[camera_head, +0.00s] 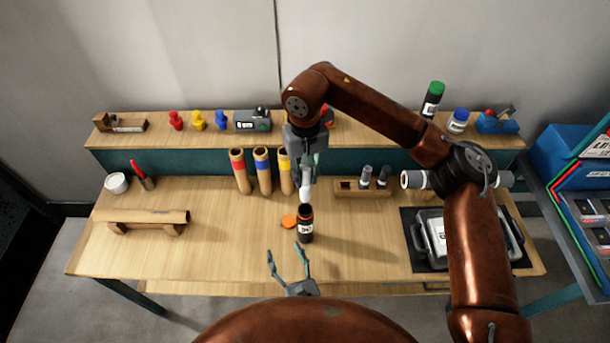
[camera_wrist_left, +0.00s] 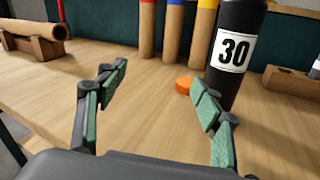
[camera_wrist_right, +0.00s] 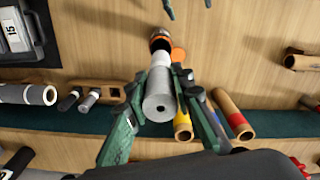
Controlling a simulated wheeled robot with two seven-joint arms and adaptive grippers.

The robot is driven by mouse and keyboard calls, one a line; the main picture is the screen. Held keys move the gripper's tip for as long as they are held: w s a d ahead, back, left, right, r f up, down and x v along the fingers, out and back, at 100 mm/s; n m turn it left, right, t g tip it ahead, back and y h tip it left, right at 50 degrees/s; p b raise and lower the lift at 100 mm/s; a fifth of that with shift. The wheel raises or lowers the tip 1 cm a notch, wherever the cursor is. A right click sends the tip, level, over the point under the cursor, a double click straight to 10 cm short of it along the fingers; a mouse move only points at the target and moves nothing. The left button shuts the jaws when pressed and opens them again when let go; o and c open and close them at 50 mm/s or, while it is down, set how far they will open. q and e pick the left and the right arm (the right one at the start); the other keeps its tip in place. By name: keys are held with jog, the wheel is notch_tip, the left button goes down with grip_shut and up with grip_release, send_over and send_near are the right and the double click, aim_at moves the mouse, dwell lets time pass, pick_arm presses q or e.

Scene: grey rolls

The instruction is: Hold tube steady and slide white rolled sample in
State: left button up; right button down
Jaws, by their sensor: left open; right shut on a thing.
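The black tube (camera_head: 305,236) with a "30" label stands upright on the table. It shows large in the left wrist view (camera_wrist_left: 238,20), and its orange rim shows in the right wrist view (camera_wrist_right: 160,38). My right gripper (camera_head: 307,172) is shut on the white rolled sample (camera_head: 306,192), holding it upright above the tube. In the right wrist view the sample (camera_wrist_right: 159,106) lines up roughly with the tube; I cannot tell whether its lower end is inside the mouth. My left gripper (camera_head: 288,262) is open and empty, in front of the tube and not touching it.
An orange cap (camera_head: 289,221) lies left of the tube. Behind stand several cardboard tubes (camera_head: 262,170) with coloured bands and a wooden rack (camera_head: 360,193). A brown roll lies on a cradle (camera_head: 140,217) at left. A grey case (camera_head: 470,238) sits at right.

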aim_at(307, 231)
pick_arm(q)
jog(key=s+d+r+t+h, duration=0.1)
jog(key=s+d+r+h, duration=0.15)
jog(key=d, duration=0.65)
jog(key=shift+h, duration=0.25)
jog(key=shift+x, duration=6.35)
jog(key=shift+d, duration=0.15)
jog(key=shift+c, duration=0.3)
jog(key=c, duration=1.3)
